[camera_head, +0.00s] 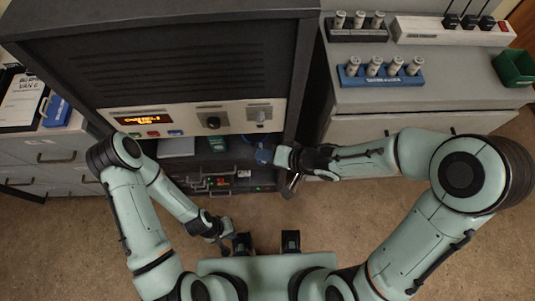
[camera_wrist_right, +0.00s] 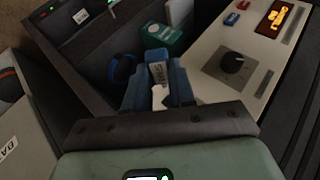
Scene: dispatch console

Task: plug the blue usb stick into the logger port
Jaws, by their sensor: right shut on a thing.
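My right gripper (camera_head: 274,156) is at the front of the console's open lower bay. It is shut on the blue usb stick (camera_head: 263,155), which also shows with a pale label in the right wrist view (camera_wrist_right: 157,56). A dark blue loop (camera_wrist_right: 123,68) is beside the stick. The stick is apart from the low device (camera_head: 222,182) with small lights inside the bay. The logger port cannot be made out; a dark panel with a white label and a green light (camera_wrist_right: 84,17) shows in the wrist view. My left gripper (camera_head: 226,247) hangs low near my base; its jaws are too small to read.
The console panel (camera_head: 195,120) with an orange display and knobs overhangs the bay. A green box (camera_head: 217,144) and white item (camera_head: 176,147) are in the bay. A blue rack (camera_head: 380,77) of cylinders stands on the right counter. Floor before the console is clear.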

